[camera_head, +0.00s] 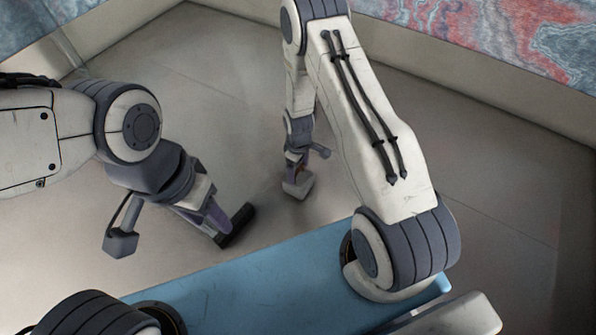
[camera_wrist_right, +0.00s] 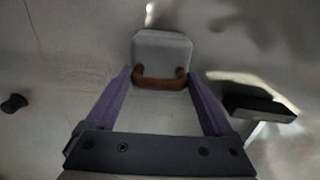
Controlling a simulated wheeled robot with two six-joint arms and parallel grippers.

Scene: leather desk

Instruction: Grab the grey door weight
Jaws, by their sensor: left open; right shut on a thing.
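The grey door weight (camera_head: 298,187) is a small pale block near the middle of the head view. In the right wrist view the grey door weight (camera_wrist_right: 162,48) has a brown curved handle (camera_wrist_right: 160,80) facing me. My right gripper (camera_head: 295,170) is shut on it, with the purple fingers on either side of the handle in the wrist view. I cannot tell whether the weight touches the surface or hangs just above it. My left gripper (camera_head: 228,222) is open and empty, left of and nearer than the weight, and apart from it.
The light leather desk surface (camera_head: 480,200) is mostly bare around the weight. Marbled panels (camera_head: 480,40) rise beyond the pale far border. In the right wrist view a small dark object (camera_wrist_right: 14,103) is at the left edge, and I cannot tell what it is.

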